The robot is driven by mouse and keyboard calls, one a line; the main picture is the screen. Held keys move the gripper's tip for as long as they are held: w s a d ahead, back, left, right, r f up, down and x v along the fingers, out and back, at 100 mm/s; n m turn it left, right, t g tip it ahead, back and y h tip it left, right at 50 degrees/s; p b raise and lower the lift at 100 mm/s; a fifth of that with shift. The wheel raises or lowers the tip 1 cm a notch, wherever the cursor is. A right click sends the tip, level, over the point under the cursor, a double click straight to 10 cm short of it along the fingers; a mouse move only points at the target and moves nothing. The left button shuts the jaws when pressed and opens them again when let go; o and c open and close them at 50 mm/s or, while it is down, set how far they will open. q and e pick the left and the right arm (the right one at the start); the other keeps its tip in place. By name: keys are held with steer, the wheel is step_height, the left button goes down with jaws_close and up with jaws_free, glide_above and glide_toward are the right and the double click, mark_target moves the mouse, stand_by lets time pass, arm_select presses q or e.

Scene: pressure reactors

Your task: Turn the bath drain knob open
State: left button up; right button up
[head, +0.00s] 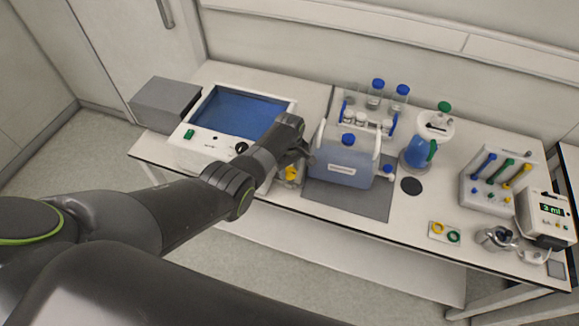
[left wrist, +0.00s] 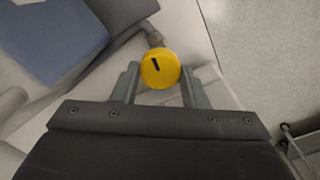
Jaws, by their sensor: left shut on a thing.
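The bath drain knob is a round yellow knob with a black mark (left wrist: 160,69) on a short metal pipe (left wrist: 154,38). In the head view the yellow knob (head: 291,173) shows at the front right corner of the blue water bath (head: 183,140), partly hidden by my arm. My left gripper (head: 297,160) is over it. In the left wrist view my left gripper's two fingers (left wrist: 160,80) stand on either side of the knob, shut on it. The black mark runs nearly lengthwise, slightly tilted. My right gripper is not in view.
A blue-filled clear container (head: 342,165) with a blue cap stands on a grey mat (head: 350,198) just right of the gripper. A rack with blue-capped bottles (head: 375,95) is behind it. A grey box (head: 165,102) is at the left. The floor in front is clear.

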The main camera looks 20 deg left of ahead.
mark_target(289, 171)
arm_select(q)
steer(key=shift+n, duration=0.5)
stand_by(0.3)
steer(key=o, duration=1)
steer(key=shift+c, duration=0.2)
steer(key=shift+r, duration=0.1)
steer(key=shift+r, duration=0.2)
step_height(289, 171, up, 6)
steer(key=shift+f+p, duration=0.25)
steer(key=shift+p, duration=0.4)
step_height(289, 171, up, 11)
steer(key=b, duration=0.1)
steer(key=shift+r+b, duration=0.2)
steer(key=shift+b, duration=0.1)
